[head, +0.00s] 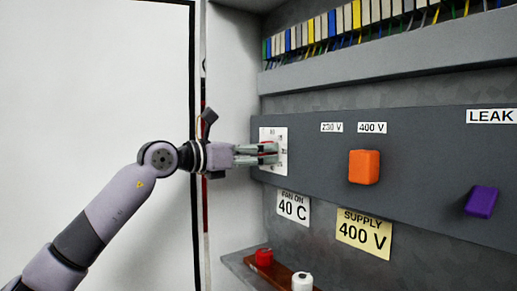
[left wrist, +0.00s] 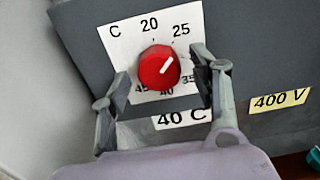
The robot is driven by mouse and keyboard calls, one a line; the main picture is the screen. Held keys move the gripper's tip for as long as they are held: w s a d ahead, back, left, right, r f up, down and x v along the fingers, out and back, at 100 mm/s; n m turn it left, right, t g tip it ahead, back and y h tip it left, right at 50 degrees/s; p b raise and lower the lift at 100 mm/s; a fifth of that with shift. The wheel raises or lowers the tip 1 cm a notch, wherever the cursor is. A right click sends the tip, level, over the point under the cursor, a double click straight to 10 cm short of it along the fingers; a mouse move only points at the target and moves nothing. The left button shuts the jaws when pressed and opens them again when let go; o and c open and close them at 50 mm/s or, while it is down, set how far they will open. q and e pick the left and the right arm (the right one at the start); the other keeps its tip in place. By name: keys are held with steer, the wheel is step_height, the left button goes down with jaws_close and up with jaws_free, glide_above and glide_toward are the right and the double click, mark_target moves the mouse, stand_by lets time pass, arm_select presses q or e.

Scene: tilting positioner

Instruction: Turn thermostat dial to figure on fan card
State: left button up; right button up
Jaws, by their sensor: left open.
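The red thermostat dial (left wrist: 155,66) sits on a white scale plate (left wrist: 117,42) in the left wrist view. Its white mark points up and right, close to 25. The figures 20, 25, 35, 40 and 45 show; a finger covers part of the right side. My left gripper (head: 272,153) is open at the plate, with one finger on each side of the dial; I cannot tell whether they touch it. The fan card (head: 292,208) reads "FAN ON 40 C" and hangs below the plate. It shows partly in the left wrist view (left wrist: 182,118). My right gripper is not in view.
On the grey panel (head: 310,170) are an orange knob (head: 364,167) under "230 V" and "400 V" labels, and a purple knob (head: 481,201) near "LEAK". A supply card (head: 363,234) reads "400 V". A low shelf (head: 281,276) holds red and white pieces.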

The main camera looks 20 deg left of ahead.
arm_select(q)
steer(key=shift+c, duration=0.3)
steer(key=c, duration=1.1)
